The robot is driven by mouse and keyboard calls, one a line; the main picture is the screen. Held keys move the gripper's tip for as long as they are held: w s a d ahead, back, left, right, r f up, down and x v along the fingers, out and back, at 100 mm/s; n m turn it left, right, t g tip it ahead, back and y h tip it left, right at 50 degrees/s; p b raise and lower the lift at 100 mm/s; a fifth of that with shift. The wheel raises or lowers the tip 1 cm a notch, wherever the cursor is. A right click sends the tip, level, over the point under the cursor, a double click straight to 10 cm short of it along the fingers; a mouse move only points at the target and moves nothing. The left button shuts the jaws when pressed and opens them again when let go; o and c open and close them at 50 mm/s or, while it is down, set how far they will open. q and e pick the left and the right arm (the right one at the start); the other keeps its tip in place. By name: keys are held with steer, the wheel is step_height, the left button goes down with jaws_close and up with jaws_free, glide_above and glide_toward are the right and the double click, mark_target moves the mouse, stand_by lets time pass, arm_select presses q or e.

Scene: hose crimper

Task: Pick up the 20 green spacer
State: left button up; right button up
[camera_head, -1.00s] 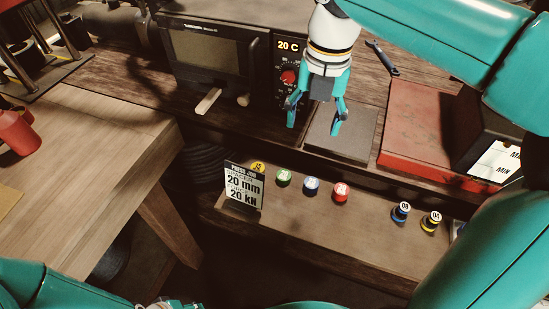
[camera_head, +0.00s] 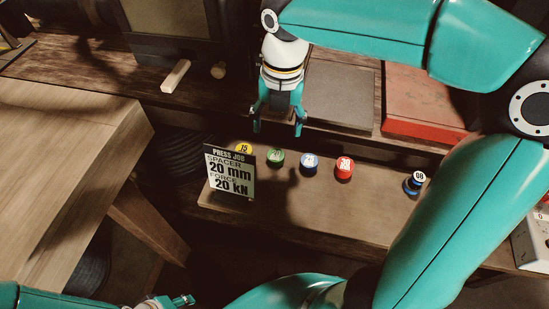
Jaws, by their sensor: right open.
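The green spacer (camera_head: 275,158) stands on the low wooden shelf, between the yellow spacer marked 15 (camera_head: 243,148) and a blue spacer (camera_head: 309,164). The number on its white top is too small to read surely. My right gripper (camera_head: 277,131) is open and empty, pointing down. In the picture its fingertips are just above the green spacer, apart from it; the exact height gap is unclear. My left gripper (camera_head: 174,301) is partly visible at the bottom edge, and its jaws cannot be made out.
A sign (camera_head: 231,174) reading spacer 20 mm, force 20 kN stands at the shelf's left end, partly hiding the yellow spacer. A red spacer (camera_head: 344,168) and one marked 08 (camera_head: 414,183) stand to the right. The shelf front (camera_head: 300,210) is clear.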

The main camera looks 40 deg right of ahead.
mark_target(276, 155)
step_height(276, 155, down, 3)
steer(key=shift+r, duration=0.1)
steer(key=f, duration=0.5)
steer(key=shift+s+a+b, duration=0.25)
steer(key=shift+s+b, duration=0.05)
steer(key=shift+s, duration=0.05)
steer(key=shift+w+f, duration=0.1)
steer(key=shift+f, duration=0.3)
jaws_close()
steer(key=shift+r, duration=0.1)
